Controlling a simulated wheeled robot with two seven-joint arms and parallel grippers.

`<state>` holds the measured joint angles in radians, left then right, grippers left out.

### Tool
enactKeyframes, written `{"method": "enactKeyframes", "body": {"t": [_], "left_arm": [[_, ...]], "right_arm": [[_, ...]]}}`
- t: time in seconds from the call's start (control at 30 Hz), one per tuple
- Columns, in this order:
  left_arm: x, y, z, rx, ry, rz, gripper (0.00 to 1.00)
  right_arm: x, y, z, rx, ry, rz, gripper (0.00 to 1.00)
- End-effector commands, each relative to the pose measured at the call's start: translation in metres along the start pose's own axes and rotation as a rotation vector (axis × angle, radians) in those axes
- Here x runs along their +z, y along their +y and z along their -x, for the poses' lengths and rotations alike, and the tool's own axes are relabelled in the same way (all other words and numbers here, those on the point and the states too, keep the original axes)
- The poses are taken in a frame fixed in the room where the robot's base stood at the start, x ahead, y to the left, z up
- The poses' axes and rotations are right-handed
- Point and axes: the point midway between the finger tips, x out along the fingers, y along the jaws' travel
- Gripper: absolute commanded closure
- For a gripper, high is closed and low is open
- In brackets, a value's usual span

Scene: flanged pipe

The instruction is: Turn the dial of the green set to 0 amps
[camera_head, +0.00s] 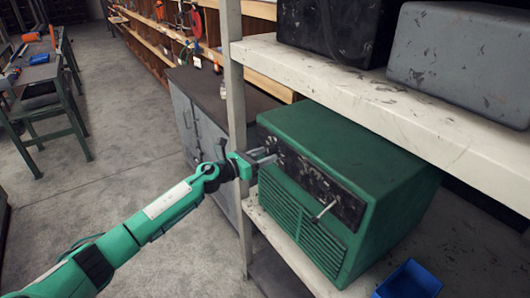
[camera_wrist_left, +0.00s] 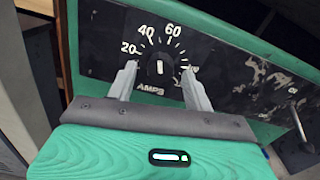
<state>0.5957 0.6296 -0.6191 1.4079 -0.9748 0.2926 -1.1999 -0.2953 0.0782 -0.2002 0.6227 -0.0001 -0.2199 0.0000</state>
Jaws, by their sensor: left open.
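The green set (camera_head: 340,200) sits on the middle shelf, its black panel facing left. In the left wrist view its dial (camera_wrist_left: 159,67) is a round black knob with a white mark, above the word AMPS. The scale shows 20, 40 and 60; the right end is covered by a finger. The white mark stands upright, toward the gap between 40 and 60. My left gripper (camera_head: 264,156) is open at the panel. In the wrist view its fingers (camera_wrist_left: 158,75) stand on either side of the dial, with visible gaps. My right gripper is not in view.
A lever (camera_head: 325,211) sticks out of the panel right of the dial. A white shelf post (camera_head: 236,120) stands beside my left wrist. The upper shelf (camera_head: 380,95) carries black and grey boxes (camera_head: 465,60). A blue bin (camera_head: 409,280) lies at the lower right.

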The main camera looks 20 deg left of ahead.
Motion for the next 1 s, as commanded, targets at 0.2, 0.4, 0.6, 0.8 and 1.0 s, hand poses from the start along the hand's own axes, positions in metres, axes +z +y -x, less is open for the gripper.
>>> {"method": "enactKeyframes", "body": {"t": [0.2,0.4,0.6,0.8,1.0], "left_arm": [[0.0004,-0.0001,-0.0078,0.000,0.000,0.000,0.48],[0.0002,-0.0001,-0.0076,0.000,0.000,0.000,0.48],[0.0002,0.0000,-0.0075,0.000,0.000,0.001,0.88],[0.0003,0.0001,-0.0073,0.000,0.000,0.005,0.93],[0.0009,0.0000,-0.0073,0.001,0.000,0.055,0.93]], "right_arm": [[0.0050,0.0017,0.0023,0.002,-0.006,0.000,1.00],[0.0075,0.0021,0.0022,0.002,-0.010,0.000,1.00],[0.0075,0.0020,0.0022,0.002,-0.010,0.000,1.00],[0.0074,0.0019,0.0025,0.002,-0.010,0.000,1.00],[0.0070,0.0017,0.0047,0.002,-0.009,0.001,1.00]]}}
